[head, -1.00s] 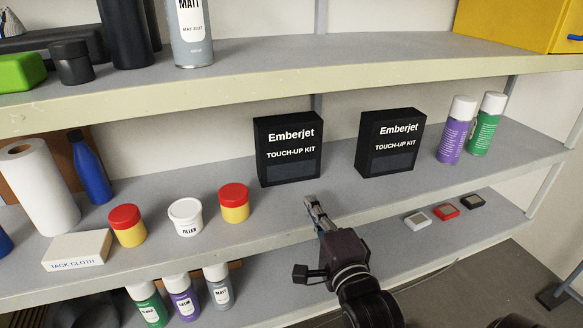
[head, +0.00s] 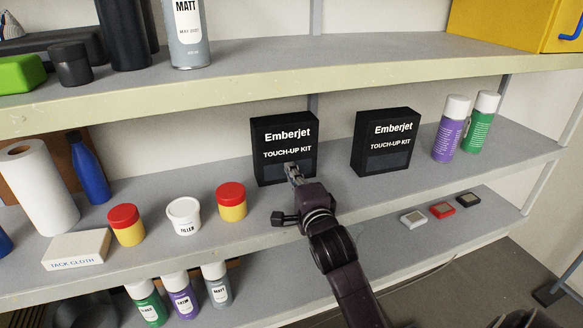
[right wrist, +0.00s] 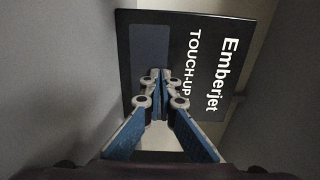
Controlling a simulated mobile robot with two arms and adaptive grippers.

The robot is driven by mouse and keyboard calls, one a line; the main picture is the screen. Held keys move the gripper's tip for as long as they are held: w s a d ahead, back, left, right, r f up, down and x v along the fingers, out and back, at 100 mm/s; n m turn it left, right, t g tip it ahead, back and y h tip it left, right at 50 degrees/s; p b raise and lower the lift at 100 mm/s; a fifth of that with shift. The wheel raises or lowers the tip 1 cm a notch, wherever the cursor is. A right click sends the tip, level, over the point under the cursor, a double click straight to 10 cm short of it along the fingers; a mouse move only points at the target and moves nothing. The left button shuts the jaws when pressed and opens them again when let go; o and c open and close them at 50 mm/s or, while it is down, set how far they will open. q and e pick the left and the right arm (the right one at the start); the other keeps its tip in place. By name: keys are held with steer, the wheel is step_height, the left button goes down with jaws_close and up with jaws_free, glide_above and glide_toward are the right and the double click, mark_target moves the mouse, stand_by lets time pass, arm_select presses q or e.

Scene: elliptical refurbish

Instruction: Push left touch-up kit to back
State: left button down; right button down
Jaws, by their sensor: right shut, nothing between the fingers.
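The left touch-up kit (head: 284,140) is a black upright box with white Emberjet lettering, standing on the middle shelf. It fills much of the right wrist view (right wrist: 205,50), turned sideways. My right gripper (head: 291,170) is shut and empty, with its fingertips in front of the lower part of the box's front face. In the right wrist view the closed fingertips (right wrist: 160,78) overlap that face, at or very near it; I cannot tell whether they touch. A second, matching kit (head: 383,143) stands to the right, apart from it. My left gripper is not in view.
The middle shelf (head: 335,205) has free room around my right arm. A red-lidded yellow jar (head: 231,202) and a white filler tub (head: 184,216) stand left of the gripper. Purple (head: 450,130) and green (head: 481,123) spray cans stand right. The upper shelf (head: 290,70) overhangs.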

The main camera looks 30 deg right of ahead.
mark_target(284, 158)
steer(key=shift+w+d, duration=0.1)
steer(key=shift+w, duration=0.05)
steer(key=x, duration=0.6)
steer(key=shift+w, duration=0.3)
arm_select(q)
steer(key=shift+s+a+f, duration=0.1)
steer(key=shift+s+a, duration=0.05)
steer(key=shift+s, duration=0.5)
arm_select(e)
steer(key=shift+s, duration=0.1)
